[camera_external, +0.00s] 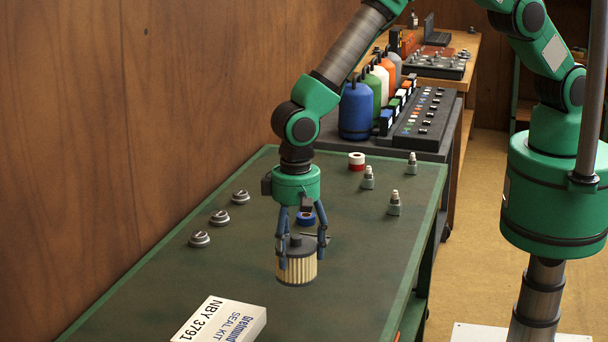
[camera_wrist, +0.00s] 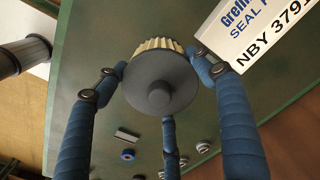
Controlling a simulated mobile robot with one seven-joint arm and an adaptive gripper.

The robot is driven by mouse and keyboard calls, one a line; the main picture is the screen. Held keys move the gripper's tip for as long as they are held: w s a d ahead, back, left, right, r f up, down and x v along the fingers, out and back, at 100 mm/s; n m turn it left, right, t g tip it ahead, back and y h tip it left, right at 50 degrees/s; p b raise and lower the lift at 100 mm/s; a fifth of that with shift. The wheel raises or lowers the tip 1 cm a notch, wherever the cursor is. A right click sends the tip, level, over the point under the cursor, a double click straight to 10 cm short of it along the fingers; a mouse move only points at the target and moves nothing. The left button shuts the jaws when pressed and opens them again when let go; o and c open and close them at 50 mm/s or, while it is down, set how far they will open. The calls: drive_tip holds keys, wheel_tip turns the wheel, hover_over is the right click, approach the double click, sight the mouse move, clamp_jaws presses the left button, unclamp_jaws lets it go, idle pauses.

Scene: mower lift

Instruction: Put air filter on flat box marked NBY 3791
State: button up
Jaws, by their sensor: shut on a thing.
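The air filter (camera_external: 297,268) is a cream pleated cylinder with a dark grey cap and a knob on top. My gripper (camera_external: 302,248) has blue fingers and is shut on the filter from above, holding it upright over the green table. In the wrist view the filter (camera_wrist: 160,80) sits between my gripper's fingers (camera_wrist: 158,88). The flat box marked NBY 3791 (camera_external: 222,322) is white, reads SEAL KIT, and lies at the near end of the table, cut off by the lower edge. The box (camera_wrist: 265,28) also shows at the wrist view's upper right, apart from the filter.
On the green table (camera_external: 330,315), several grey round parts (camera_external: 220,217) lie along the left side. A blue ring (camera_external: 306,218), a red-and-white roll (camera_external: 356,161) and grey-green fittings (camera_external: 394,203) stand farther back. Bottles (camera_external: 356,108) stand on a separate bench behind. Table between filter and box looks clear.

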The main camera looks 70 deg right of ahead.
drive_tip(key=shift+w+a, duration=0.1)
drive_tip(key=p, duration=0.1)
hover_over(230, 310)
drive_tip(key=shift+f, duration=0.7)
idle(0.3)
idle(0.4)
drive_tip(key=shift+f, duration=1.75)
drive_tip(key=shift+f, duration=0.15)
drive_tip(key=o, duration=1.2)
